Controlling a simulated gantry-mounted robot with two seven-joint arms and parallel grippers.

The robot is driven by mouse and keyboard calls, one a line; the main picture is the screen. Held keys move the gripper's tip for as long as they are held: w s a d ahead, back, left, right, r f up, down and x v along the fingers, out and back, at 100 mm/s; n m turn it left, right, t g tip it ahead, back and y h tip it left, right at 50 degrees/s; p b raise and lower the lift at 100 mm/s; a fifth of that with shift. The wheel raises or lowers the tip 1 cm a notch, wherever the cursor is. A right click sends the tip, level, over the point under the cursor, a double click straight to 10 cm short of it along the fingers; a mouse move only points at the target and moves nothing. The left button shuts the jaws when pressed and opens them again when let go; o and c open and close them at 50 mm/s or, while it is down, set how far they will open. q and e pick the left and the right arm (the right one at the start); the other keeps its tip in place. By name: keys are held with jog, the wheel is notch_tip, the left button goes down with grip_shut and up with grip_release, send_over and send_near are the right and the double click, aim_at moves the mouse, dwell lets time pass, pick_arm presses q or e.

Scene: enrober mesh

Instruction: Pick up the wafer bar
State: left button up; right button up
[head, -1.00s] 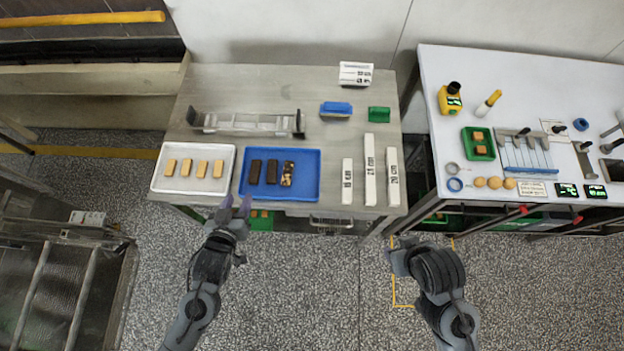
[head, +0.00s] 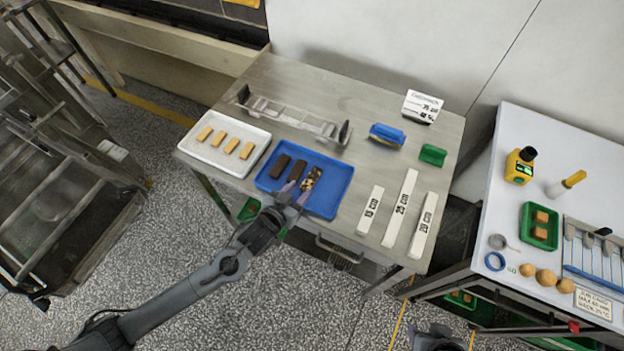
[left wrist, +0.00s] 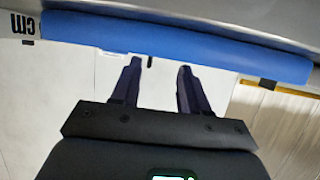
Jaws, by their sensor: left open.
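Several plain tan bars (head: 232,145) lie in a row in the white tray (head: 196,154). The blue tray (head: 338,190) to its right holds two dark brown bars (head: 297,170) and one bar with patchy dark and tan coating (head: 312,179). I cannot tell which one is meant by the wafer bar. My left gripper (head: 294,192) is open and empty at the blue tray's front edge, close to the patchy bar. In the left wrist view its two fingers (left wrist: 156,85) stand apart below the blue tray's edge (left wrist: 170,45). Only a dark piece of my right arm shows at the bottom edge.
Behind the trays stands a clear rack (head: 290,118) with dark ends. Three labelled white length bars (head: 400,208) lie to the right. A white table (head: 570,165) stands right.

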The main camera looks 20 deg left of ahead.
aim_at(311, 179)
pick_arm(q)
jog(key=shift+x, duration=3.2)
jog(key=shift+d+r, duration=0.1)
jog(key=c, duration=0.5)
